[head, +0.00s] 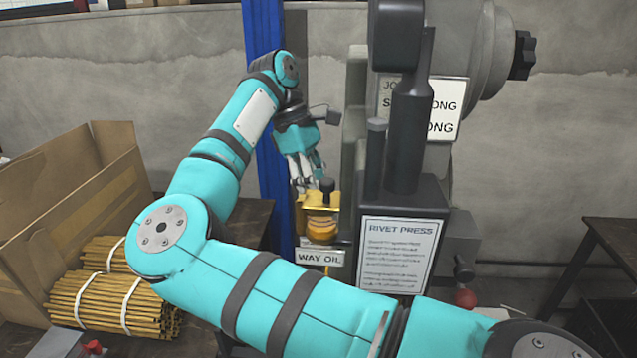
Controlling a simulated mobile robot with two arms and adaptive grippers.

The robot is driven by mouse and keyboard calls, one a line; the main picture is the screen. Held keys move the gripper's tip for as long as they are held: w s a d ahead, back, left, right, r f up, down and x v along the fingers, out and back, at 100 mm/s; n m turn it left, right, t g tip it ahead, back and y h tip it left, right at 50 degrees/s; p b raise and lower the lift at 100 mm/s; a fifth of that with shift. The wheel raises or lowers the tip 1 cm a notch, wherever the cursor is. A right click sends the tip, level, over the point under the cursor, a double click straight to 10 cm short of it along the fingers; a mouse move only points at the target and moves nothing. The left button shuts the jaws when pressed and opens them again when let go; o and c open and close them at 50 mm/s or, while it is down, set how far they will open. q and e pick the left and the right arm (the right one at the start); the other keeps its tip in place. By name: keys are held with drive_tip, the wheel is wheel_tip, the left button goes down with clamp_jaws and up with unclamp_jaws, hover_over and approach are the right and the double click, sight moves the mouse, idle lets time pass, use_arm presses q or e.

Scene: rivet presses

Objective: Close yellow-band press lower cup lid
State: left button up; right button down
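The rivet press (402,235) stands right of centre, dark grey with a white label. A small brass oil cup (320,228) sits low on its left side, above a "WAY OIL" label (320,257). A dark knob (327,187) shows at the cup's top; whether the lid is open or shut is too small to tell. No yellow band is clear on this press. My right gripper (305,178) points down just above and left of the cup. Its fingers are small and partly overlap; contact with the cup cannot be told. My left gripper is not in view.
My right arm crosses the foreground. An open cardboard box (75,190) and bundles of yellow-brown rods (115,300) lie at left. A blue post (265,130) rises behind the gripper. A red knob (465,298) is right of the press, and a dark table (600,250) stands far right.

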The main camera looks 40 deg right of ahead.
idle(0.4)
drive_tip(key=c, duration=1.2)
unclamp_jaws()
drive_tip(key=shift+c, duration=0.2)
drive_tip(key=v, duration=1.2)
